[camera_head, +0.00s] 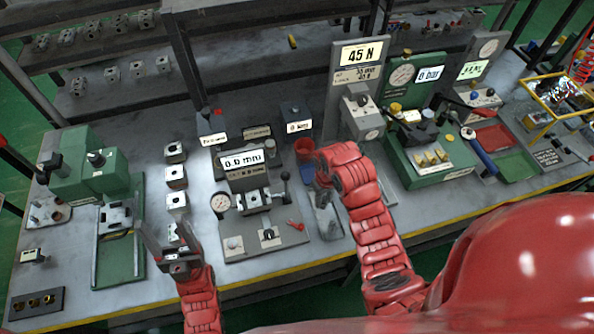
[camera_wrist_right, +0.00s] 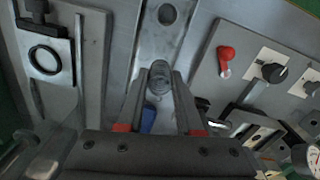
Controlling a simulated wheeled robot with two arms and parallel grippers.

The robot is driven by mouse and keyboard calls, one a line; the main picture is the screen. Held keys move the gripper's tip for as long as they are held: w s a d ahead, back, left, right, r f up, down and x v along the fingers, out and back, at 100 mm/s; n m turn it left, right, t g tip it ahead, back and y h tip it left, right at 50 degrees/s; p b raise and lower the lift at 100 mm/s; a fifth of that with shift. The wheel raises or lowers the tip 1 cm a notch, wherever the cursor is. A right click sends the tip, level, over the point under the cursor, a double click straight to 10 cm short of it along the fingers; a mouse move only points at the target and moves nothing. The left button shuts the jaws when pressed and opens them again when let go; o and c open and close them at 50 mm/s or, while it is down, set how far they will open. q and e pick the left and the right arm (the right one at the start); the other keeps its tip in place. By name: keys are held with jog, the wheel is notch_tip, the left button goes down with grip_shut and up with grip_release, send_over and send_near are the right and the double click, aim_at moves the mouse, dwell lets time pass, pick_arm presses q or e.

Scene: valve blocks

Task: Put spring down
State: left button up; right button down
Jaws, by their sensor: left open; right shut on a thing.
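My right gripper (camera_wrist_right: 159,76) is shut on a small grey round piece, likely the spring (camera_wrist_right: 158,85), seen end-on between its fingertips in the right wrist view. It is over a narrow metal plate (camera_wrist_right: 157,45) with a round recess at its far end. I cannot tell whether the spring touches the plate. In the head view the right hand points down over this plate (camera_head: 328,222), and the spring cannot be made out. My left gripper (camera_head: 170,246) is open and empty, near the column of small grey valve blocks (camera_head: 176,200).
A gauge fixture with a "0.0 mm" display (camera_head: 241,163) stands left of the plate. The "45 N" tester (camera_head: 358,90) stands behind, with the green "0 bar" bench (camera_head: 432,160) to its right. A red cup (camera_head: 304,150) and blue object (camera_wrist_right: 149,119) are close to the right hand.

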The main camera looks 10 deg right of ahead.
jog(key=w+b, duration=0.1)
jog(key=w, duration=0.1)
jog(key=w+f+b, duration=0.1)
jog(key=w+b, duration=0.2)
jog(key=shift+w+d+f, duration=0.15)
jog(key=shift+w+d, duration=0.2)
jog(key=w+b, duration=0.5)
jog(key=w, duration=0.1)
jog(key=shift+w+a+f+b, duration=0.15)
jog(key=shift+w+f+b, duration=0.1)
jog(key=shift+w+b, duration=0.15)
jog(key=shift+w+r+p, duration=0.4)
jog(key=shift+w+p, duration=0.3)
jog(key=shift+p, duration=0.15)
jog(key=shift+w+f, duration=0.1)
jog(key=shift+w, duration=0.25)
jog(key=shift+w+f+p, duration=0.1)
jog(key=shift+f+p, duration=0.35)
jog(key=shift+p, duration=0.2)
notch_tip(320, 180, down, 2)
jog(key=shift+f+p, duration=0.2)
jog(key=shift+p, duration=0.2)
jog(key=shift+f, duration=0.2)
jog(key=shift+f, duration=0.1)
